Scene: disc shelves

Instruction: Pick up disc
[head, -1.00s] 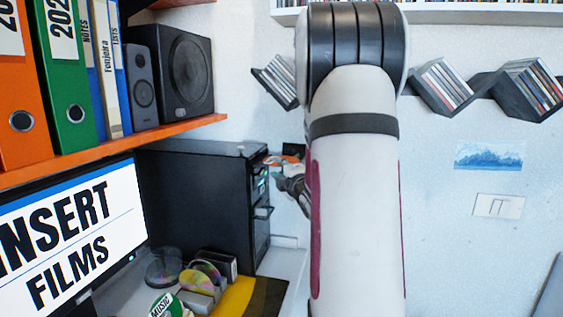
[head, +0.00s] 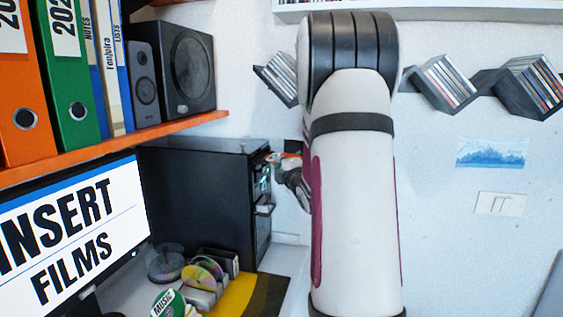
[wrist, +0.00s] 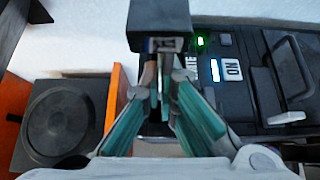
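My gripper (head: 287,173) is at the front of the black computer tower in the head view, mostly hidden by my arm. In the wrist view its teal-padded fingers (wrist: 161,75) come close together at their tips, just below a black block that sticks out at the top. I cannot tell whether anything thin is between them. A small orange and white thing (head: 281,157), perhaps a disc, shows at the tower's front beside my gripper. Other discs (head: 203,273) stand in a holder on the desk, and a green "MUSIC" disc (head: 167,303) is at the desk's front.
The black tower (head: 200,195) stands under an orange shelf (head: 120,137) with binders and speakers. A screen (head: 70,235) reads "INSERT FILMS". In the wrist view, the tower's front has a green light (wrist: 200,41) and a handle (wrist: 290,70). Disc racks (head: 443,87) hang on the wall.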

